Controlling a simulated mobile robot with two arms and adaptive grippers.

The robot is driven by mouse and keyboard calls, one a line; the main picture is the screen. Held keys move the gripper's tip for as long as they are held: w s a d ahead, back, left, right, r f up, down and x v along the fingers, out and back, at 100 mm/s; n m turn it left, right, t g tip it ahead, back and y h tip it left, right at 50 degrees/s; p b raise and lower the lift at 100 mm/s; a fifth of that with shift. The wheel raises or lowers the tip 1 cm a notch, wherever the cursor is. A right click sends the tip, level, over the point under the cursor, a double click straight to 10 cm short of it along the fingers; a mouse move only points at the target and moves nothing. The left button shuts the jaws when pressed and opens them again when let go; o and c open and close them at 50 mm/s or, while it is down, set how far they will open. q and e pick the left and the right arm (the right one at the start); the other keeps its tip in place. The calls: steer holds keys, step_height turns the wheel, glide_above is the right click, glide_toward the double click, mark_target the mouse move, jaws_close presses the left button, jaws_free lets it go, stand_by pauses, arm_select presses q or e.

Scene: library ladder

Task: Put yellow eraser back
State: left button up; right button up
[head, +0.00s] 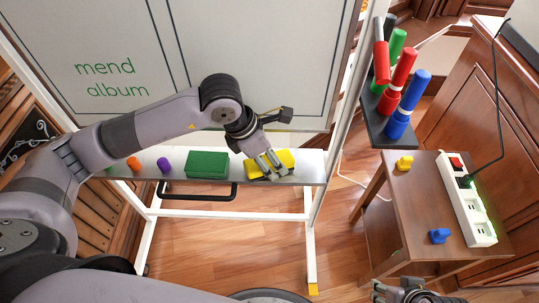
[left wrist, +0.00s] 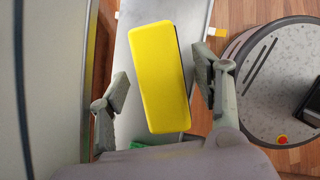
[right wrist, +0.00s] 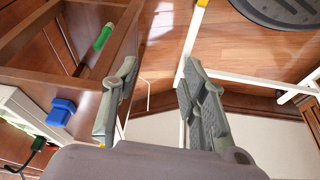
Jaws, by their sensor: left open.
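The yellow eraser (head: 286,157) lies on the metal tray (head: 310,172) below the whiteboard, near the tray's right end. My left gripper (head: 268,163) is above the eraser, its fingers pointing down. In the left wrist view the eraser (left wrist: 160,75) shows between the two spread fingers of my left gripper (left wrist: 158,88), with gaps on both sides. My right gripper (head: 400,292) is at the bottom edge of the head view. In the right wrist view my right gripper (right wrist: 155,90) has its fingers apart and nothing between them.
A green eraser (head: 207,164), a purple piece (head: 163,164) and an orange piece (head: 134,163) are on the tray. A side table (head: 420,205) at the right holds a power strip (head: 467,205), a yellow plug (head: 404,163) and a blue plug (head: 439,236). Markers (head: 408,105) stand on a dark shelf.

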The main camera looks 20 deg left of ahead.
arm_select(q)
steer(key=shift+r, duration=0.2)
steer(key=p+v, duration=0.1)
steer(key=v, duration=0.5)
steer(key=shift+a+r, duration=0.15)
steer(key=shift+r, duration=0.2)
steer(key=p+v, duration=0.1)
steer(key=v, duration=0.4)
steer(key=shift+s, duration=0.15)
arm_select(e)
steer(key=shift+x, duration=1.05)
steer(key=shift+s, duration=0.15)
